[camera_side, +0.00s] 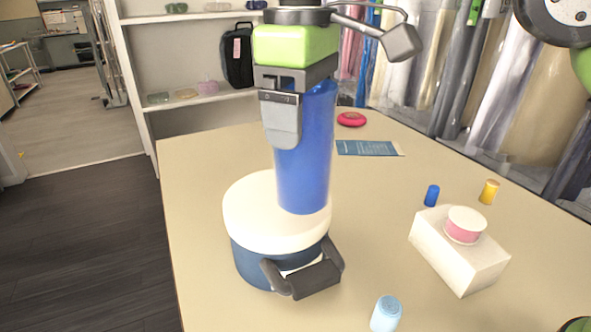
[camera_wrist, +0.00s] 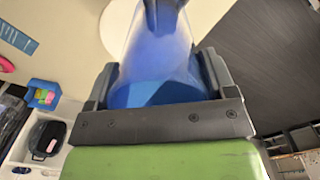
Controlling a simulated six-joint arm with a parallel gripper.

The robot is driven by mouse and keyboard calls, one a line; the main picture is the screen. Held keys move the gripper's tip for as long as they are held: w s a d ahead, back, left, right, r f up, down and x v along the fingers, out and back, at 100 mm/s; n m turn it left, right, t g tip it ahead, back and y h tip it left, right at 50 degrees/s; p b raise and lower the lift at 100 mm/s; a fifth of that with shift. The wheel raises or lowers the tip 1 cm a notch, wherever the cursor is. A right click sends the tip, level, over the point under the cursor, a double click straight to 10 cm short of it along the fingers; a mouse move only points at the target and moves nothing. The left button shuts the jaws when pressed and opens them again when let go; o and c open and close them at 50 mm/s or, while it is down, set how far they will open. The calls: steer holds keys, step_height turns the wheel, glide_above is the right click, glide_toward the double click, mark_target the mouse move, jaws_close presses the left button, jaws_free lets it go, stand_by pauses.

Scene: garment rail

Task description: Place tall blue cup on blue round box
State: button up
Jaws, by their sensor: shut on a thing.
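The tall blue cup (camera_side: 312,150) is upright in my gripper (camera_side: 284,118), which is shut around its upper part. In the wrist view the cup (camera_wrist: 160,65) sits between the two fingers of my gripper (camera_wrist: 158,82). The blue round box (camera_side: 250,262) has a white lid (camera_side: 250,212) and stands on the table. The cup's lower end overlaps the right part of the lid in the side view; I cannot tell whether it touches. The far finger is mostly hidden behind the cup.
A dark bracket-like thing (camera_side: 315,279) is at the box's front. A white box (camera_side: 455,252) with a pink-and-white round tin (camera_side: 465,225) stands right. Small blue (camera_side: 432,195) and yellow (camera_side: 490,192) cylinders stand behind it. A light blue cylinder (camera_side: 386,314) is at the front.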

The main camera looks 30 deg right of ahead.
mark_target(300, 159)
steer(key=shift+f, duration=2.9)
steer(key=shift+f, duration=0.1)
steer(key=o, duration=1.1)
step_height(300, 159, up, 8)
steer(key=shift+f, duration=0.15)
